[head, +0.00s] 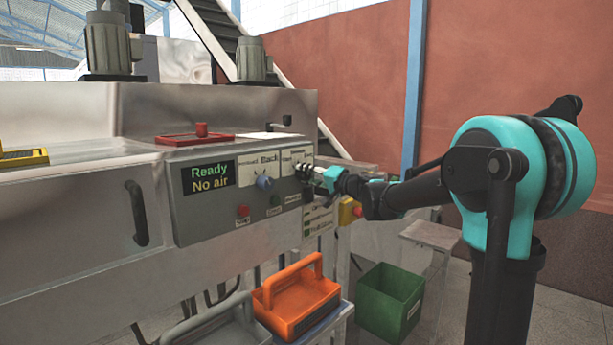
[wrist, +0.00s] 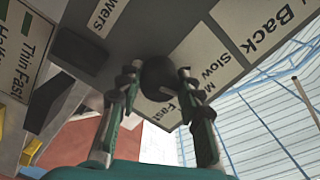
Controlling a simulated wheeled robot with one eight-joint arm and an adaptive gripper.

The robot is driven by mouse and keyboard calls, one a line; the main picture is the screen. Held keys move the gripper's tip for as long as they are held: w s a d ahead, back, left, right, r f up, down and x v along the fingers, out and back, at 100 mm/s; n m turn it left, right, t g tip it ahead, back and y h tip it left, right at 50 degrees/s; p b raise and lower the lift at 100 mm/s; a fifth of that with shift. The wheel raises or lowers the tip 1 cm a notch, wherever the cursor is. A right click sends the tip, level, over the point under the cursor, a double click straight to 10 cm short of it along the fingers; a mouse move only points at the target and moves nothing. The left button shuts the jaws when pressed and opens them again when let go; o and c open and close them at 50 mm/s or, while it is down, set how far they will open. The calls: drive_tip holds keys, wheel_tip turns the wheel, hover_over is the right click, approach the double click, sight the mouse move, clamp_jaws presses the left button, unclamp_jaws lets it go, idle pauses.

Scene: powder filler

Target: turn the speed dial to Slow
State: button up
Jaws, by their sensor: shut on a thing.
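The speed dial (wrist: 158,77) is a dark round knob in the wrist view, beside a white label (wrist: 200,75) reading "Slow", "M…" and "Fast". My gripper (wrist: 157,82) has a finger on each side of the dial and is shut on it. Which mark the dial points to cannot be told. In the head view my gripper (head: 314,175) reaches in from the right to the right part of the grey control panel (head: 210,212), and it hides most of the dial there.
A blue knob (head: 264,182), a red button (head: 243,210) and a green button (head: 275,200) sit left of my gripper. A yellow box with a red button (head: 349,210) is close below my arm. Orange (head: 299,305) and green (head: 389,303) containers stand lower.

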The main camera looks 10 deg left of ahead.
drive_tip(key=n, duration=0.5)
drive_tip(key=shift+n, duration=0.3)
drive_tip(key=shift+f, duration=0.1)
idle(0.3)
drive_tip(key=o, duration=1.1)
drive_tip(key=shift+o, duration=0.2)
drive_tip(key=v, duration=1.2)
drive_tip(key=shift+s, duration=0.1)
